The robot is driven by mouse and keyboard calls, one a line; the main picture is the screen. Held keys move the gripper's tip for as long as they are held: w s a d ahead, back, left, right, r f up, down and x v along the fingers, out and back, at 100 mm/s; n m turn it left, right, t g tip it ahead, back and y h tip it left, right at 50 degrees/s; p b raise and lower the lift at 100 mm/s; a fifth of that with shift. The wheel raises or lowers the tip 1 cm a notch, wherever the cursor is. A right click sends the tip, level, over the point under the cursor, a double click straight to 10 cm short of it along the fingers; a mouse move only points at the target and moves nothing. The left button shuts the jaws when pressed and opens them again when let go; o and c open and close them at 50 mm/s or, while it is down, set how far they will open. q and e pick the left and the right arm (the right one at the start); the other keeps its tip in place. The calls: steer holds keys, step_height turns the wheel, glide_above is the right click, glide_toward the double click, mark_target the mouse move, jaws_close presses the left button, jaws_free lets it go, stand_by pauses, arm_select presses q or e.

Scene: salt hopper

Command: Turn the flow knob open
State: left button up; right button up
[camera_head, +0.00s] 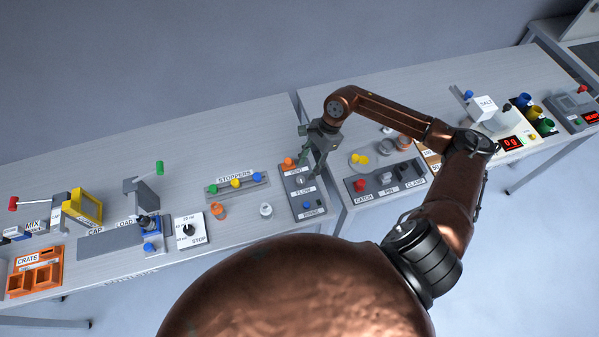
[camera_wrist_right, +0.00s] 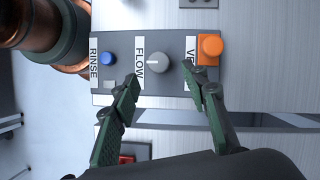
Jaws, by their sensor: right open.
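The flow knob (camera_wrist_right: 158,62) is a round grey knob with a pale pointer line, set on a dark control panel (camera_wrist_right: 125,45) in the right wrist view. The line runs toward the FLOW label. In the head view the knob (camera_head: 300,181) shows small on the panel, close to my right gripper (camera_head: 310,160). In the right wrist view my right gripper (camera_wrist_right: 168,85) is open and empty. Its two green-padded fingers are spread, with the knob beyond and between the tips. I cannot tell any contact. My left gripper is not in view.
An orange button (camera_wrist_right: 210,46) and a blue button (camera_wrist_right: 108,59) flank the knob. A panel with CATCH, PIN and CLAMP labels (camera_head: 390,182) stands to the right. A stoppers rack (camera_head: 238,184), an orange cup (camera_head: 218,210) and a small white item (camera_head: 266,210) stand to the left.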

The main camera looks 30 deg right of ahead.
mark_target(302, 178)
steer(key=x, duration=0.5)
steer(key=shift+a+f+p, duration=0.2)
steer(key=shift+f+p, duration=0.05)
steer(key=shift+p, duration=0.05)
steer(key=shift+f, duration=0.2)
steer(key=shift+c, duration=0.2)
steer(key=c, duration=0.6)
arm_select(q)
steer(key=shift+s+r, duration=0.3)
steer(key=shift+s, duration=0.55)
arm_select(e)
jaws_close()
